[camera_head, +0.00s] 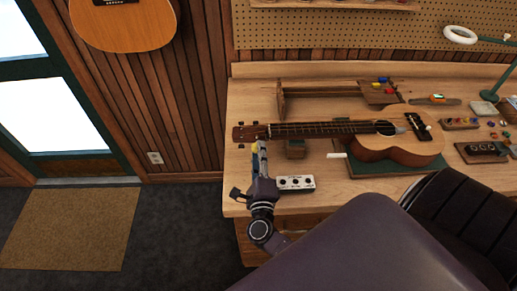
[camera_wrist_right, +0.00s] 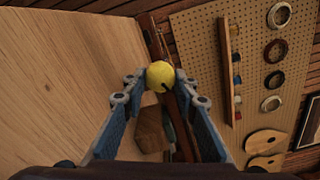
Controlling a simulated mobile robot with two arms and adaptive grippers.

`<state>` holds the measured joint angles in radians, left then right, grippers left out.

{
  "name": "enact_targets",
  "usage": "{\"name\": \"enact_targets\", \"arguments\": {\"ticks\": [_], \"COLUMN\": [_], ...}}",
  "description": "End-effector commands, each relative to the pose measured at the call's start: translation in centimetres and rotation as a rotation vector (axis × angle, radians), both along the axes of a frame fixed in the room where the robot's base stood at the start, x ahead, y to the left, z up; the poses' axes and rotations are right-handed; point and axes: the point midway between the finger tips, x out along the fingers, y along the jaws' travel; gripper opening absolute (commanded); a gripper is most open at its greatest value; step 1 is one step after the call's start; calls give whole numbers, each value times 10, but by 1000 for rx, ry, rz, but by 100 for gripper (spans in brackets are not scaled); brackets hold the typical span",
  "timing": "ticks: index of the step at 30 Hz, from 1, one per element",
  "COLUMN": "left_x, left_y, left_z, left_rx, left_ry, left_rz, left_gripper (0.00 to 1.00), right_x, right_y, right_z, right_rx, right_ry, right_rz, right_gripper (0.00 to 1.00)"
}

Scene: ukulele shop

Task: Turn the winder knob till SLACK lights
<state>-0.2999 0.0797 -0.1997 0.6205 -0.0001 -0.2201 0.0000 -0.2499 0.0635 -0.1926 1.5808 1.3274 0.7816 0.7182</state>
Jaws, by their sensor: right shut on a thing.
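The ukulele (camera_head: 400,150) lies on the workbench with its neck pointing left. My right gripper (camera_head: 259,148) is at the headstock (camera_head: 246,133) end, reaching up from the bench's front edge. In the right wrist view my right gripper (camera_wrist_right: 160,84) is shut on the yellow winder knob (camera_wrist_right: 160,73), which sits between its two fingertips. In the head view the knob is too small to make out. A pale box (camera_head: 296,190) with several dark round spots lies right of my gripper. No lit lamp and no SLACK label can be made out. My left gripper is not in view.
The wooden workbench (camera_head: 240,95) holds a neck rest (camera_head: 296,152), a dark box with dials (camera_head: 482,152) and small parts at the right. The bench's left end is clear.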

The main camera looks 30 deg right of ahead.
Motion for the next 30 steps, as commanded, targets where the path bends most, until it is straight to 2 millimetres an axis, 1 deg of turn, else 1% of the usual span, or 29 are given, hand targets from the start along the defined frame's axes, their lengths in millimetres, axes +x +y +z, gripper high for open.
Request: {"name": "enact_targets", "arguments": {"ticks": [1,3,15,24,30], "left_x": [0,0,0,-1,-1], "left_y": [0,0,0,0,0], "left_z": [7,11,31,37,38], "left_rx": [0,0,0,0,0], "left_ry": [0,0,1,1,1], "left_rz": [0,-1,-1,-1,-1], "left_gripper": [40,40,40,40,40], "right_x": [0,0,0,1,0], "right_y": [1,1,1,1,1], "right_z": [3,3,3,1,1], "right_rx": [-36,-92,-412,-600,-679], "right_ry": [24,58,254,371,418], "right_rz": [1,0,3,3,3], "right_gripper": [3,3,3,3,3]}}
